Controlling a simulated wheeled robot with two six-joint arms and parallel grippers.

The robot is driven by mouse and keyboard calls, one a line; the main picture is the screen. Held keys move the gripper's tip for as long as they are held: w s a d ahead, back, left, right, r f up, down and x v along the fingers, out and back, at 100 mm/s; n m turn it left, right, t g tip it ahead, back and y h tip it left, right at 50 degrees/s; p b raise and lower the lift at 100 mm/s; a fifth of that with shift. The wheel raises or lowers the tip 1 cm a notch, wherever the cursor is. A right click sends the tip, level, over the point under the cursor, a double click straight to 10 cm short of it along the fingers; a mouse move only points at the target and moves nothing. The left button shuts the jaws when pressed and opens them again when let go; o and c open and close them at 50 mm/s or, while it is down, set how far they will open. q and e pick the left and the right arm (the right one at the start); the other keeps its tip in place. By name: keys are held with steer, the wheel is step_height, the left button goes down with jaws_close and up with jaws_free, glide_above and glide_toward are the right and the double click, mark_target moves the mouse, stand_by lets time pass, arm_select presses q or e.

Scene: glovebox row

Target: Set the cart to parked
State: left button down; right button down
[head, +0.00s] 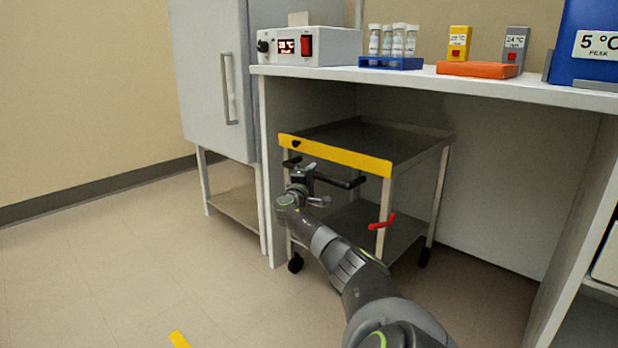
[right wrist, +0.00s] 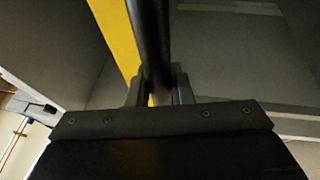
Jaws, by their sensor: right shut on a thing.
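The cart (head: 336,154) stands under the bench, a grey two-shelf cart with a yellow front edge and dark casters. Its black push handle (head: 345,182) runs along the front, below the yellow edge. A red lever (head: 382,222) sticks out from its front right leg. My right gripper (head: 303,174) is shut on the handle near its left part. In the right wrist view the black handle bar (right wrist: 150,40) passes between the fingers (right wrist: 158,88), with the yellow edge (right wrist: 118,40) beside it. My left gripper is not in view.
The bench (head: 430,80) holds a white box with a display (head: 325,46), a blue tube rack (head: 390,63) and an orange tray (head: 478,69). A grey cabinet (head: 210,80) stands left of the cart. A yellow floor mark (head: 179,340) lies in front. Floor at left is clear.

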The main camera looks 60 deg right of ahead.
steer(key=shift+d+r, duration=0.15)
steer(key=shift+r, duration=0.05)
steer(key=c, duration=1.3)
jaws_free()
steer(key=shift+s+d+f, duration=0.1)
steer(key=shift+d+f, duration=0.05)
